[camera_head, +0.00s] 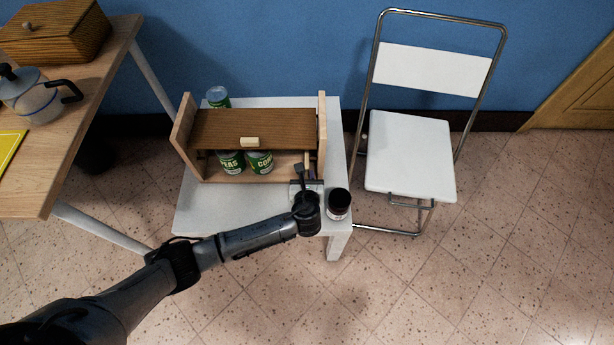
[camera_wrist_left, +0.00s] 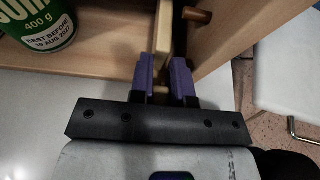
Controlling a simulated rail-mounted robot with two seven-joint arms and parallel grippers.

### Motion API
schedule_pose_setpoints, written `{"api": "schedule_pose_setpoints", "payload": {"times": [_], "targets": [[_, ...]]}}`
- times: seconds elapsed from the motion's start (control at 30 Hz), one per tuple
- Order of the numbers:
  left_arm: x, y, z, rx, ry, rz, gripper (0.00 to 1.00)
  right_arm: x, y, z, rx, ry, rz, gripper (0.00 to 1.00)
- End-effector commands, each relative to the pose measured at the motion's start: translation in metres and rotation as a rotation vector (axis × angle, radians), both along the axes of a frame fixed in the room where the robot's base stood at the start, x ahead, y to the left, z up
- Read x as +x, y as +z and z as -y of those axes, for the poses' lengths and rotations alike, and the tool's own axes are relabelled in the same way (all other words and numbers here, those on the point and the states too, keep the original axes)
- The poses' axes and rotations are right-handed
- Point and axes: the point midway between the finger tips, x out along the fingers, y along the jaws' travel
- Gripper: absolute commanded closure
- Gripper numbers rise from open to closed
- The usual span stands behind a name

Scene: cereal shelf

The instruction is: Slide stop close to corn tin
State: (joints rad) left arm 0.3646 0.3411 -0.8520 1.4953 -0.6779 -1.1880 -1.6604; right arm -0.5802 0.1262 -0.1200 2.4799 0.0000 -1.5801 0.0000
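The corn tin (camera_head: 259,161) is green and stands on the lower board of the wooden shelf, right beside the peas tin (camera_head: 231,162). In the left wrist view the corn tin (camera_wrist_left: 40,22) is at the upper left, cut off by the frame. The stop (camera_head: 307,162) is a thin upright wooden piece near the shelf's right side panel, with a gap between it and the corn tin. My left gripper (camera_head: 302,180) is at the stop's front edge. Its purple fingers are close together with the stop (camera_wrist_left: 165,38) between them. My right gripper is not in view.
The wooden shelf (camera_head: 252,128) stands on a white table (camera_head: 215,215). A dark-lidded jar (camera_head: 339,204) is near the table's right edge, close to my left gripper. Another tin (camera_head: 217,97) stands behind the shelf. A white folding chair (camera_head: 410,155) is to the right.

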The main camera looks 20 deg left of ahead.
Motion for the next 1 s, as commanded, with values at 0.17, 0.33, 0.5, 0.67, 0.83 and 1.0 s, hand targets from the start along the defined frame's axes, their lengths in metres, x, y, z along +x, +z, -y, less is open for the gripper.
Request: {"api": "schedule_pose_setpoints", "payload": {"times": [0.17,0.33,0.5,0.67,0.83,1.0], "targets": [[0.000,0.000,0.000,0.000,0.000,0.000,1.00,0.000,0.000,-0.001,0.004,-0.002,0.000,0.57],[0.000,0.000,0.000,0.000,0.000,0.000,1.00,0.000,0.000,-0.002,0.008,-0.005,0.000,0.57],[-0.003,0.004,-0.008,0.003,0.002,0.000,1.00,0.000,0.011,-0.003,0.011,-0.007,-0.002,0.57],[-0.016,0.007,-0.036,0.005,0.004,-0.003,1.00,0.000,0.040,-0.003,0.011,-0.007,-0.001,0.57],[-0.030,0.005,-0.065,0.004,0.003,-0.004,1.00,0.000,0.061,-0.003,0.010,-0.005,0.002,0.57],[-0.038,0.002,-0.081,0.002,0.001,-0.002,1.00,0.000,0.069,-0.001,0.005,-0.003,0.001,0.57]]}}
